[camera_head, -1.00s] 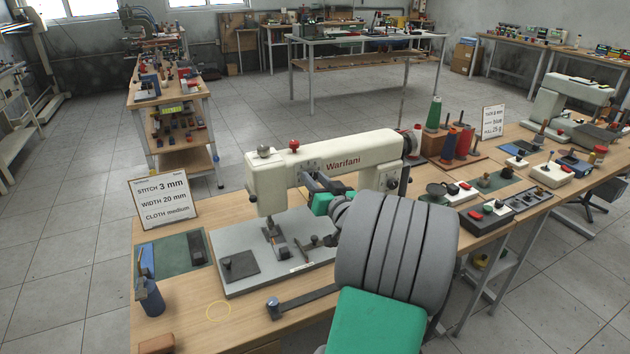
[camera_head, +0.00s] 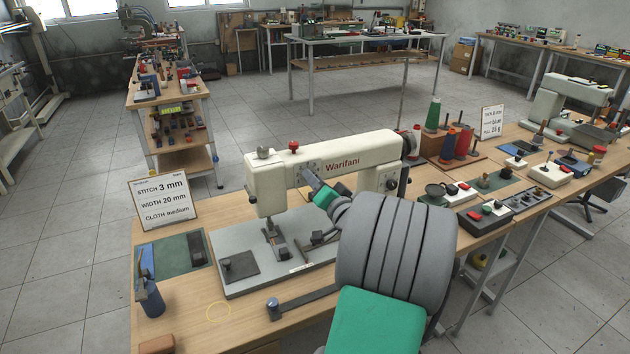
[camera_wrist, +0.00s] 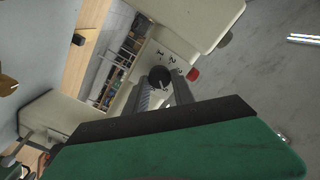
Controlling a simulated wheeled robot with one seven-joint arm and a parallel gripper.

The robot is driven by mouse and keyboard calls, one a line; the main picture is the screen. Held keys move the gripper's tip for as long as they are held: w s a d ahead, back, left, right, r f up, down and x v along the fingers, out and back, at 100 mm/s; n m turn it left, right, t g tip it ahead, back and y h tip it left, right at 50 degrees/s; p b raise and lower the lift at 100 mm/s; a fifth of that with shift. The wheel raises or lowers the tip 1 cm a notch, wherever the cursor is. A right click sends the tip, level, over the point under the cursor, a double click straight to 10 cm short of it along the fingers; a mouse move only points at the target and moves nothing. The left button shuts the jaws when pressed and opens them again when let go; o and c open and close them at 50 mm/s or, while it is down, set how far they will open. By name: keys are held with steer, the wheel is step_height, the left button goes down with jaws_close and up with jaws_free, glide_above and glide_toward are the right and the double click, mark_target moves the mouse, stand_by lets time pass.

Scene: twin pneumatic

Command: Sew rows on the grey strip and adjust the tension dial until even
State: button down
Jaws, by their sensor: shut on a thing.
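The cream sewing machine (camera_head: 345,155), lettered "Warifani", stands on a grey base plate (camera_head: 240,282) on the wooden bench. My gripper (camera_head: 307,170) reaches the front face of its arm. In the wrist view a dark round dial (camera_wrist: 159,76) sits at the tips of my gripper (camera_wrist: 161,84), which is shut on it. In the head view my fingers cover this dial. A dark grey strip-like piece (camera_head: 195,248) lies on a green mat (camera_head: 172,260) at the left; I cannot tell if it is the grey strip. The needle area (camera_head: 274,238) is in view.
A sign (camera_head: 164,203) reads stitch 3 mm, width 20 mm, cloth medium. A blue bottle-like tool (camera_head: 151,298) stands at the front left. Thread cones (camera_head: 463,142) and several small boxes crowd the bench to the right.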

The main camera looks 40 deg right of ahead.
stand_by(0.3)
steer(key=c, duration=1.1)
jaws_free()
steer(key=shift+o, duration=0.2)
steer(key=b+v, duration=0.1)
steer(key=v, duration=0.7)
steer(key=shift+w, duration=0.1)
